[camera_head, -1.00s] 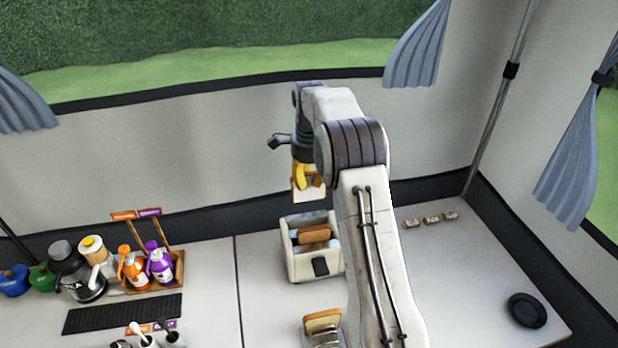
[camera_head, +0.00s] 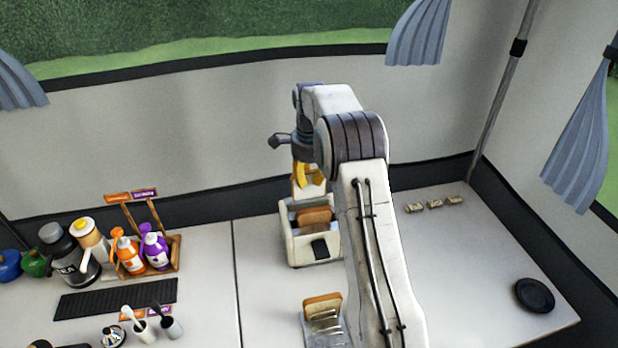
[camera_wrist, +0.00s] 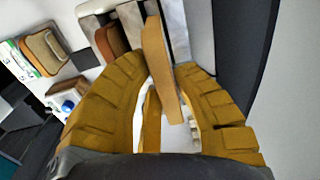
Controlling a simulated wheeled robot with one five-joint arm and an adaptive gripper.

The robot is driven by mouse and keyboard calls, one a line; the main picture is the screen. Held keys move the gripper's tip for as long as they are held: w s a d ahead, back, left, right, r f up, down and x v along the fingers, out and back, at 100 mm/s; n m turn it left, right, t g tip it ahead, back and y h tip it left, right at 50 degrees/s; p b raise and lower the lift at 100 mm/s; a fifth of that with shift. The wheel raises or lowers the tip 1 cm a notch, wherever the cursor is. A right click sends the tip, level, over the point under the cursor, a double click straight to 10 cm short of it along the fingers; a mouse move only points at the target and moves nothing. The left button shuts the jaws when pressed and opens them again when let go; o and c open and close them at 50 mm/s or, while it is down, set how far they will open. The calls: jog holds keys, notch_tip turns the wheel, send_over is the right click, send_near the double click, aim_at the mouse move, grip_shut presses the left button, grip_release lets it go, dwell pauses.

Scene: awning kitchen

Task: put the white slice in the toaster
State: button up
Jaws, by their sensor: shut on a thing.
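My gripper (camera_head: 308,178) has yellow fingers and is shut on the white slice (camera_head: 298,188), which hangs upright and pale below it. In the wrist view the slice (camera_wrist: 156,58) shows nearly edge-on between the fingers, with a tan crust. The white toaster (camera_head: 325,252) stands on the counter just below the gripper. The slice's lower edge overlaps the toaster's rear rim in the head view; I cannot tell whether it is inside a slot. A brown slice (camera_head: 315,215) sits in the toaster, beside the held slice in the wrist view.
A rack with a brown-crusted slice (camera_head: 322,303) stands in front of the toaster. Bottles in a wooden caddy (camera_head: 175,253) and a dark mat (camera_head: 115,299) are at left. A black round dish (camera_head: 534,295) lies at right, with clear counter around it.

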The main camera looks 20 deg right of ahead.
aim_at(309, 190)
jog(key=shift+f+b, duration=1.55)
jog(key=shift+f, duration=0.6)
jog(key=o, duration=1.2)
jog(key=shift+r, duration=0.15)
jog(key=shift+r+p, duration=3.35)
jog(key=shift+r, duration=0.05)
